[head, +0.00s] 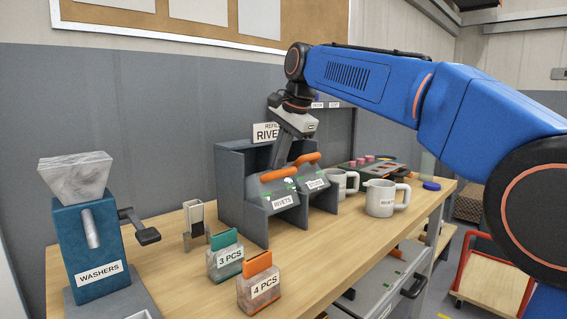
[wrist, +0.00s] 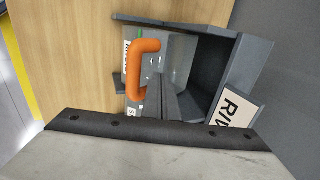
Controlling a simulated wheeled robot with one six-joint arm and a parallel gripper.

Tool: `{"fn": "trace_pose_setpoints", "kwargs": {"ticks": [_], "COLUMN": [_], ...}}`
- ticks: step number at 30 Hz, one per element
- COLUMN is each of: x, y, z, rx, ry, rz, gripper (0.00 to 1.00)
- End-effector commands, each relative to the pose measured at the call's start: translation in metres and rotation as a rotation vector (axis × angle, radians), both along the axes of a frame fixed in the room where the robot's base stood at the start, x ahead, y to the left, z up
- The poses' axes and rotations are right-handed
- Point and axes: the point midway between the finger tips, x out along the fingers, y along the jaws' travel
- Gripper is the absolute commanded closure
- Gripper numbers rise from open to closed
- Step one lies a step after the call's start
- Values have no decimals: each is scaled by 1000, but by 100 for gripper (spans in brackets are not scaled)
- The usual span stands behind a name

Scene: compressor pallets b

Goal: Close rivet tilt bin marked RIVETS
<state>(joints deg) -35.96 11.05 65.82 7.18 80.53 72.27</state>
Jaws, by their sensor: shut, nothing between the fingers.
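The bin marked RIVETS (head: 284,202) sits in the left bay of a dark grey two-bay housing (head: 231,185). It leans forward out of the housing, with its orange handle (head: 279,174) on top. My gripper (head: 281,163) reaches down from above, close to this handle and on its housing side. The fingers are shut and empty; contact with the bin is unclear. In the wrist view, an orange handle (wrist: 134,68) lies left of my closed fingers (wrist: 168,95), and the open space inside the housing lies to their right.
A second bin (head: 315,183) with an orange handle stands in the right bay. White mugs (head: 381,199) stand to the right. The 3 PCS (head: 225,258) and 4 PCS (head: 258,284) holders stand in front, and the WASHERS dispenser (head: 95,245) is at left.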

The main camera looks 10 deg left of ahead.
Motion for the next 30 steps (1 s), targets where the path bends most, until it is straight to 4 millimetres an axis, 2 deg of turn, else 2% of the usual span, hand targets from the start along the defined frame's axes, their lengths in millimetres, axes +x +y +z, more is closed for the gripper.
{"fn": "trace_pose_setpoints", "kwargs": {"ticks": [12, 30], "x": [20, 26], "y": [29, 37], "z": [1, 0], "rx": [1, 1], "ry": [1, 0], "rz": [3, 1], "gripper": [100, 100]}}
